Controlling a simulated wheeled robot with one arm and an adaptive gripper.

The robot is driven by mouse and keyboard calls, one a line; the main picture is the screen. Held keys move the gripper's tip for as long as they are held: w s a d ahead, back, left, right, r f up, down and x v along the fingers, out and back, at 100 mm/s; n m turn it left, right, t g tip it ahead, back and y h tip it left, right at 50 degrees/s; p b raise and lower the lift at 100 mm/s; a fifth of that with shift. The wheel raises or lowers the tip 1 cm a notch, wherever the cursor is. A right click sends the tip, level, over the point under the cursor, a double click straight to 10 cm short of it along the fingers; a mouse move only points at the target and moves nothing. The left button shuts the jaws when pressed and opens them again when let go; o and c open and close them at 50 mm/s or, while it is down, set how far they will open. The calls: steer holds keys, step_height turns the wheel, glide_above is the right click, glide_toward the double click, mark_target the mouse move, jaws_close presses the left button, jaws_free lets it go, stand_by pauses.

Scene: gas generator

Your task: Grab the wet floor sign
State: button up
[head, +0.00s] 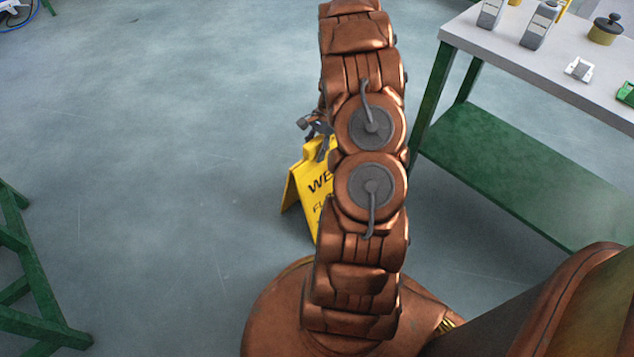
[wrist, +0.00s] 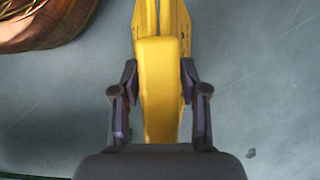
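The yellow wet floor sign (head: 317,189) stands on the floor in the middle of the head view, with dark lettering on its face. My arm hides its right part. In the wrist view the sign's top (wrist: 160,85) lies between the two dark fingers of my gripper (wrist: 159,75). One finger is on each side of it. Narrow gaps show beside the sign, so the fingers look open around it. Any contact at the fingertips is hard to tell. In the head view my gripper (head: 318,133) is at the sign's top, partly hidden by my arm.
A green-framed table (head: 545,75) with bottles and small items on its top stands at the right, with a green lower shelf (head: 500,180). A green frame (head: 35,275) stands at the left edge. The floor left of the sign is clear.

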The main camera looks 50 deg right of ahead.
jaws_close()
